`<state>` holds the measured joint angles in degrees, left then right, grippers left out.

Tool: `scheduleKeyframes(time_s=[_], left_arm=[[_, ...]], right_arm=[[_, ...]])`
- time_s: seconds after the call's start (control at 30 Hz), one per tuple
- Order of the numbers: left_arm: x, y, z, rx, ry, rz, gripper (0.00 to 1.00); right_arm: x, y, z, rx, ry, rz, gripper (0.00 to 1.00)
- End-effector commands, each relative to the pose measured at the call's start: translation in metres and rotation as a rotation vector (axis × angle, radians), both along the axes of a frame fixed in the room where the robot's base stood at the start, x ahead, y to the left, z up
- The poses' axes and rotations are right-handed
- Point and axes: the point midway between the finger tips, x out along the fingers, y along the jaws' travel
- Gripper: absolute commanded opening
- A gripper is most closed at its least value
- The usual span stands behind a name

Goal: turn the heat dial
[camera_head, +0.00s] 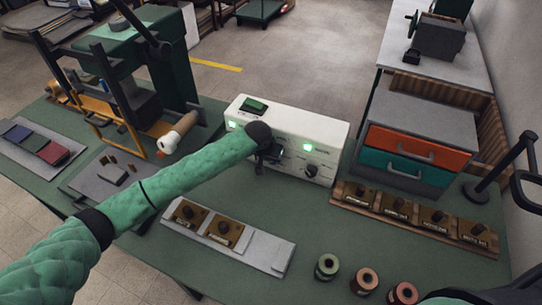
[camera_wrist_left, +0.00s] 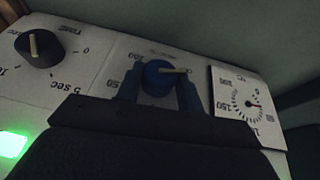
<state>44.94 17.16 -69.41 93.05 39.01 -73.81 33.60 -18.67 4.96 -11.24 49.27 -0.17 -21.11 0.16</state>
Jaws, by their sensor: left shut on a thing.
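The white control box (camera_head: 325,127) stands on the green table. My left gripper (camera_head: 268,155) is at its front face and hides the heat dial in the head view. In the left wrist view the heat dial (camera_wrist_left: 158,72) is a round dark blue knob with a pale pointer aimed right. The fingers of my left gripper (camera_wrist_left: 160,90) stand on either side of the knob, shut on it. A round temperature gauge (camera_wrist_left: 247,103) is to its right, its needle near 100 or 50, hard to read. My right gripper is out of view.
A black time dial (camera_wrist_left: 40,48) sits beside the heat dial; it also shows in the head view (camera_head: 311,170). A drawer cabinet (camera_head: 415,135) stands right of the box. A green press (camera_head: 160,60) stands left. Thread spools (camera_head: 365,281) stand at the front edge.

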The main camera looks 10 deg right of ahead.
Motion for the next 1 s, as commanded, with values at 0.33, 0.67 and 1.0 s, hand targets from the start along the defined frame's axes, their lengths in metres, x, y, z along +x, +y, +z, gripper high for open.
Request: scheduleKeyframes(time_s=[0.33,0.67,1.0], left_arm=[[0.0003,0.0003,-0.0002,0.018,-0.012,0.0,0.15],[0.0001,0.0002,-0.0002,0.017,-0.012,0.0,0.59],[-0.0014,0.0013,0.004,0.016,-0.012,0.0,0.59]], right_arm=[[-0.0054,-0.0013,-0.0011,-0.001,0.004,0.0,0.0],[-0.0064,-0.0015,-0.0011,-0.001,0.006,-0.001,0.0],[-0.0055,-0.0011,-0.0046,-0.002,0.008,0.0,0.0]])
